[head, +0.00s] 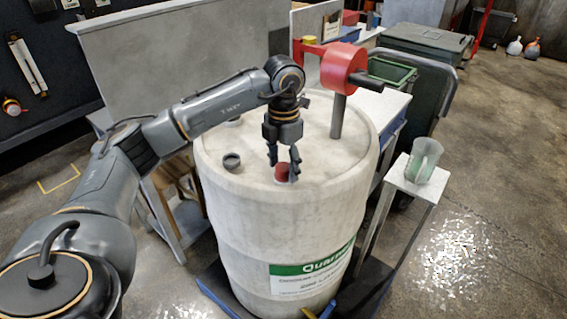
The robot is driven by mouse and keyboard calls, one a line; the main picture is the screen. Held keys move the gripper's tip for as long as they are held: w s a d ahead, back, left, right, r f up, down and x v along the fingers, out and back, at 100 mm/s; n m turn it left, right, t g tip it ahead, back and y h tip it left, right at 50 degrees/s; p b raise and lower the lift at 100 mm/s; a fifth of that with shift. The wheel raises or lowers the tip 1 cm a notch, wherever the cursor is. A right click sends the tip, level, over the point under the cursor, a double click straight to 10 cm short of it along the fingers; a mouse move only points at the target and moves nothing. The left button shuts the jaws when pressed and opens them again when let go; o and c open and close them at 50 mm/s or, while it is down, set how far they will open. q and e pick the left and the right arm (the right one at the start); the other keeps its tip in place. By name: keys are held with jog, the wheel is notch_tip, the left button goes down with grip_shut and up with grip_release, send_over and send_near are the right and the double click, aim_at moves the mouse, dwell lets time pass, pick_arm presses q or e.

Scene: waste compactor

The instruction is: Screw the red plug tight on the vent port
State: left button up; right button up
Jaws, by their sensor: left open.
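The red plug (282,173) sits on the top of the large white drum (222,215), near its front edge. The vent port under it is hidden, and I cannot tell how deep the plug sits. My left gripper (283,170) points down over the plug, with its open fingers on either side of it. I cannot tell whether the fingers touch the plug. My right gripper is not in view.
A grey ring-shaped fitting (231,161) stands on the drum top to the left. A red pump (343,65) on a grey pipe rises behind the gripper. A small stand (409,186) with a translucent jug (423,160) is at the right. Open floor lies further right.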

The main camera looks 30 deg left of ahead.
pick_arm(q)
grip_shut()
jog(key=m, duration=0.3)
jog(key=shift+f+m+b, duration=0.1)
jog(key=shift+m+b, duration=0.2)
jog(key=shift+b, duration=0.05)
jog(key=shift+m, duration=0.8)
jog(key=m+b, duration=0.1)
jog(key=m, duration=0.3)
jog(key=shift+m, duration=0.4)
jog(key=m, duration=0.4)
jog(key=shift+m+b, duration=0.3)
jog(key=shift+m, duration=0.4)
